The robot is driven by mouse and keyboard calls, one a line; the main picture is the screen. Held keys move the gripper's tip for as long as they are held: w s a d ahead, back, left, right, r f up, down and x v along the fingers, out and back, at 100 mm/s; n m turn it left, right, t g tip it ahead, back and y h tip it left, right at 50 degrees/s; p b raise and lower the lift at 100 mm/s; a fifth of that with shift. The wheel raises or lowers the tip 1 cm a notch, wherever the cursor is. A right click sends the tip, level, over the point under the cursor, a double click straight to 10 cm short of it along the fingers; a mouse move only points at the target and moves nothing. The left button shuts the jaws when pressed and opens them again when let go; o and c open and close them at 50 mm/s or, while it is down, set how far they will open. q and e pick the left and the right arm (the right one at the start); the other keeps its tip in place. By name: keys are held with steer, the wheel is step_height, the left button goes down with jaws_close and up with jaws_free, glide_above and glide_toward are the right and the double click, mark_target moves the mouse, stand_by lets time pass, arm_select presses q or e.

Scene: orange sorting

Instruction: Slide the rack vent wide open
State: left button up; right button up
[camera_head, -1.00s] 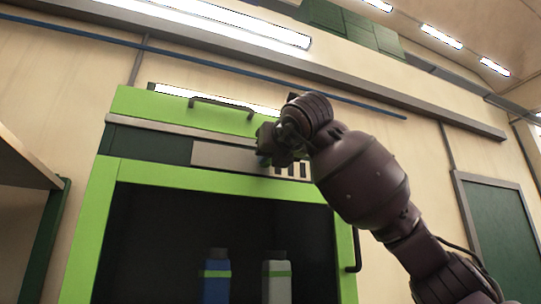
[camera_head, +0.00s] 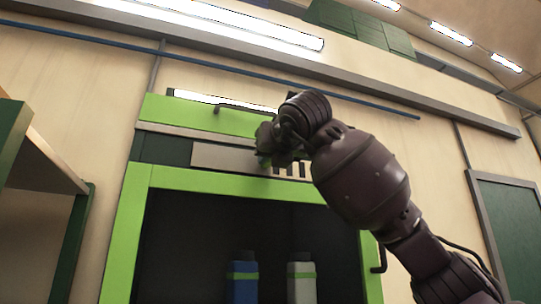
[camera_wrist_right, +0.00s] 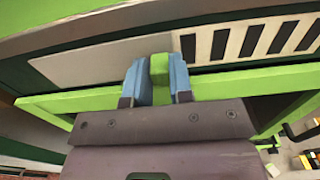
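The green-framed rack (camera_head: 125,225) stands in front of me. Its vent is a grey sliding plate (camera_head: 222,157) in the dark band above the opening, with several dark slots (camera_head: 290,170) showing to the right of the plate. In the right wrist view the plate (camera_wrist_right: 85,65) lies left of the slots (camera_wrist_right: 250,42). My right gripper (camera_head: 266,160) is at the plate's right part. In the right wrist view its blue fingers (camera_wrist_right: 160,80) are shut on a green knob (camera_wrist_right: 159,66) on the plate. My left gripper is not in view.
A blue bottle (camera_head: 243,285) and a grey bottle (camera_head: 301,285) stand in the rack opening. A dark bar handle (camera_head: 245,107) is above the vent and another (camera_head: 380,258) is on the right side. A wooden shelf (camera_head: 40,165) is at the left.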

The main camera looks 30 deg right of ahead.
steer(key=o, duration=0.5)
steer(key=shift+c, duration=0.2)
steer(key=shift+s, duration=0.15)
steer(key=b+v, duration=0.1)
steer(key=v, duration=0.9)
steer(key=shift+s+b, duration=0.25)
steer(key=shift+b, duration=0.15)
steer(key=shift+a, duration=0.15)
